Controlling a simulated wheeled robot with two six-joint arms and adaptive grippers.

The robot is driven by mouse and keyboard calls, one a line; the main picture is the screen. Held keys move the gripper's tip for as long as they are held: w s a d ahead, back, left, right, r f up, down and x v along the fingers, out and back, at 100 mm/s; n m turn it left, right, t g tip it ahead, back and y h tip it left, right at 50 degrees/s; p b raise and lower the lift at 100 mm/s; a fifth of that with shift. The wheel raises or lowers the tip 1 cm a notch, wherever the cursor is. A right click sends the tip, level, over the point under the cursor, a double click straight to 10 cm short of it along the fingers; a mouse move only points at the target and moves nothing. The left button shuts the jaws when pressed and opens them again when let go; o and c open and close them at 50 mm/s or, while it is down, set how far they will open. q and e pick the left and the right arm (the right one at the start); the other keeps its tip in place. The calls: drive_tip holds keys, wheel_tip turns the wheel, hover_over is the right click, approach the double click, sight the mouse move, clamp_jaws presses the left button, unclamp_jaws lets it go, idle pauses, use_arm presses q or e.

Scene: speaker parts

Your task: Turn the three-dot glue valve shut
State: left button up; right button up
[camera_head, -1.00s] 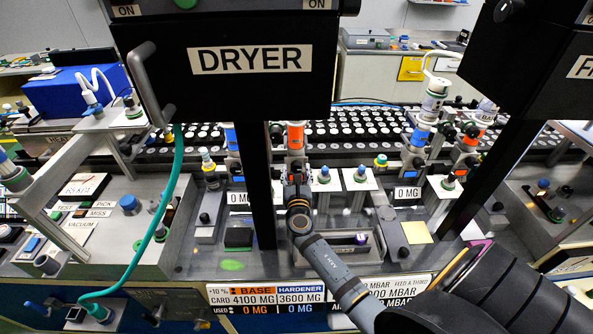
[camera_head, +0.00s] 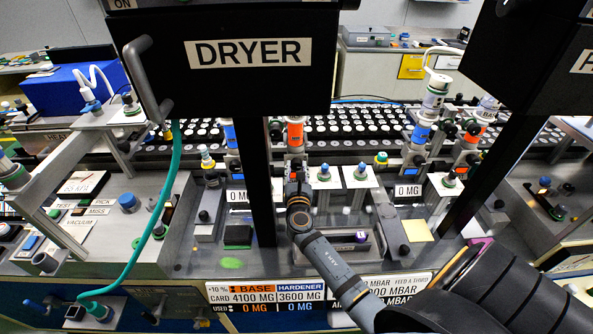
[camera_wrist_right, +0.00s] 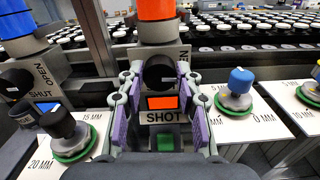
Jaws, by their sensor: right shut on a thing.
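The glue valve with the orange body shows in the wrist view (camera_wrist_right: 157,12) and the head view (camera_head: 295,133). Its black knob (camera_wrist_right: 160,73) sits between the purple-padded fingers of my right gripper (camera_wrist_right: 160,100), which is shut on it. Below the knob are an orange patch and a SHUT label (camera_wrist_right: 163,117). No three-dot mark is readable. In the head view my right gripper (camera_head: 297,178) is at the valve's foot, largely hidden by its own wrist. My left gripper is not in view.
A blue-bodied valve (camera_wrist_right: 15,20) with OPEN and SHUT labels stands close on the left. Blue-knobbed (camera_wrist_right: 238,88) and black-knobbed (camera_wrist_right: 60,130) posts on white plates flank my gripper. The black DRYER box (camera_head: 250,55) and its post (camera_head: 258,180) stand near my arm.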

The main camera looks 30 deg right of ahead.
drive_tip(key=m+b, duration=0.2)
drive_tip(key=m, duration=0.2)
drive_tip(key=shift+f+b, duration=0.15)
drive_tip(key=shift+b, duration=0.15)
drive_tip(key=m+b, duration=0.3)
drive_tip(key=m, duration=0.1)
drive_tip(key=shift+d+m, duration=0.1)
drive_tip(key=shift+m, duration=0.3)
drive_tip(key=m+b, duration=0.3)
drive_tip(key=m, duration=0.1)
drive_tip(key=shift+s+f, duration=0.1)
drive_tip(key=shift+m+b, duration=1.05)
drive_tip(key=shift+m, duration=0.85)
drive_tip(key=o, duration=1.2)
drive_tip(key=shift+c, duration=0.2)
